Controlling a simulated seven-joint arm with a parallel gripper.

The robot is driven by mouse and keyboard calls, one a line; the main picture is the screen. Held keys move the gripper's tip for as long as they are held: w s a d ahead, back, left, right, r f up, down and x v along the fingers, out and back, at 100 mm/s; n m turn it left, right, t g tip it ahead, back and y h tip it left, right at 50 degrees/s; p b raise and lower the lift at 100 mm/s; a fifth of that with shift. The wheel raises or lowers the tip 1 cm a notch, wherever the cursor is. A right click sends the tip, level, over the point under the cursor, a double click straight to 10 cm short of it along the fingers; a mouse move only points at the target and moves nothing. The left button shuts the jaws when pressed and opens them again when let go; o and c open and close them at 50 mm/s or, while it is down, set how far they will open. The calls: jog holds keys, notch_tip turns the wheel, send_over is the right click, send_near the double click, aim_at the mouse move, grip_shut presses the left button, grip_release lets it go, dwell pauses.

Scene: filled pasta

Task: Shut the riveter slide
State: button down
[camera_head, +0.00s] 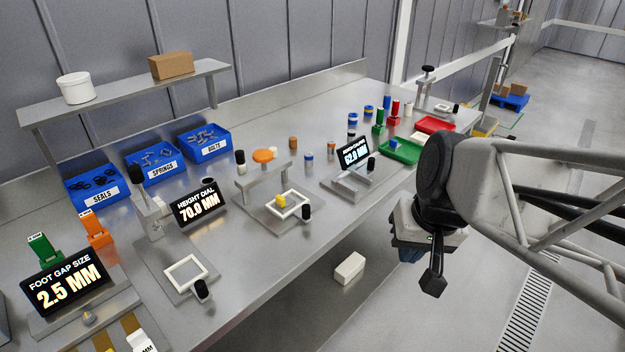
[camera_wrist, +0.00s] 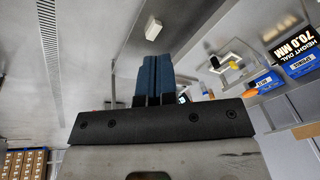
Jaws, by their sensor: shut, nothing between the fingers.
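A bench station with an orange round top (camera_head: 264,155) on a metal bridge has a slide plate with a white square frame (camera_head: 287,205), a small yellow block (camera_head: 281,201) and a black knob (camera_head: 306,212) at its front. A second slide with a white frame (camera_head: 185,272) and black knob (camera_head: 201,289) sits in front of the height dial display (camera_head: 199,204). I cannot tell which is the riveter. Both slides stick out toward the bench front. My gripper (camera_head: 411,254) hangs off the bench's front edge at right, touching nothing. In the wrist view its blue fingers (camera_wrist: 154,78) are together, empty.
Blue bins of seals (camera_head: 93,184), springs (camera_head: 155,166) and bolts (camera_head: 205,141) stand at the back. A gauge display (camera_head: 354,153) and green tray (camera_head: 400,151) lie farther right. A white box (camera_head: 349,268) lies below the bench edge. Open air separates my gripper from the bench.

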aim_at(309, 214)
jog(key=w+a+f+m+t+y, duration=0.1)
jog(key=w+f, duration=0.4)
jog(key=w, duration=0.6)
jog(key=w+a+f+m+t+y, duration=0.1)
jog(key=w+a+f+m+y, duration=0.2)
jog(key=w, duration=0.8)
notch_tip(309, 214, down, 2)
jog(key=m+y, duration=0.1)
jog(key=y, duration=0.1)
jog(key=shift+w+t+y, duration=0.2)
jog(key=shift+t+y, duration=0.1)
jog(key=x, duration=1.1)
jog(key=shift+w+a+r, duration=0.15)
jog(key=shift+a+r, duration=0.15)
jog(key=shift+a, duration=0.05)
jog(key=shift+w+a, duration=0.3)
jog(key=shift+a, duration=0.2)
jog(key=shift+w+a, duration=0.3)
jog(key=shift+a, duration=0.2)
